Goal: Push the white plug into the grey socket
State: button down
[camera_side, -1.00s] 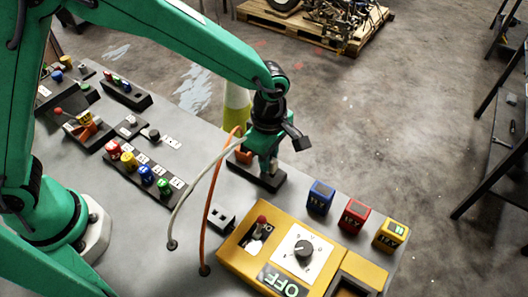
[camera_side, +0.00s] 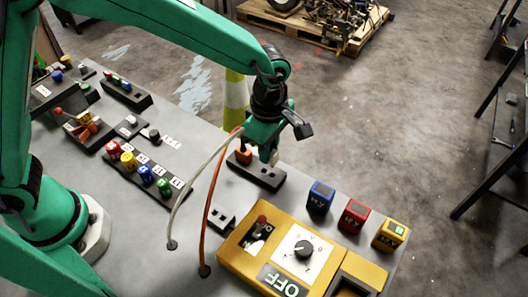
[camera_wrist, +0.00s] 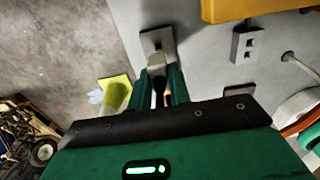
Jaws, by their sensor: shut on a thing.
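My gripper (camera_side: 270,150) is shut on the white plug, just above the dark two-place holder (camera_side: 262,178). The plug is mostly hidden by the fingers in the side view; in the wrist view a pale bit of the white plug (camera_wrist: 158,70) shows between the fingertips. Its white cable (camera_side: 190,180) loops down to a hole in the bench. The grey socket (camera_side: 222,221) is a small block with dark openings, lying on the bench left of and nearer than the holder. In the wrist view the grey socket (camera_wrist: 243,45) is up and right of my gripper (camera_wrist: 160,80).
An orange plug (camera_side: 243,155) stands in the holder beside my gripper, and its orange cable (camera_side: 209,215) arches to the bench. A yellow control panel (camera_side: 285,250) lies right of the socket. Blue, red and yellow blocks (camera_side: 352,216) stand behind the panel.

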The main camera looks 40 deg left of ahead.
jog(key=shift+s+r, duration=0.2)
jog(key=shift+s, duration=0.2)
jog(key=s+a+r, duration=0.1)
jog(key=s, duration=0.6)
jog(key=s+a+r, duration=0.1)
jog(key=s+r, duration=0.1)
jog(key=s, duration=0.5)
jog(key=shift+a+r, duration=0.25)
jog(key=shift+s+f, duration=0.1)
jog(key=shift+f, duration=0.1)
jog(key=shift+f, duration=2.7)
jog(key=shift+f, duration=1.45)
dwell(0.3)
jog(key=c, duration=0.9)
grip_release()
jog(key=shift+r, duration=0.1)
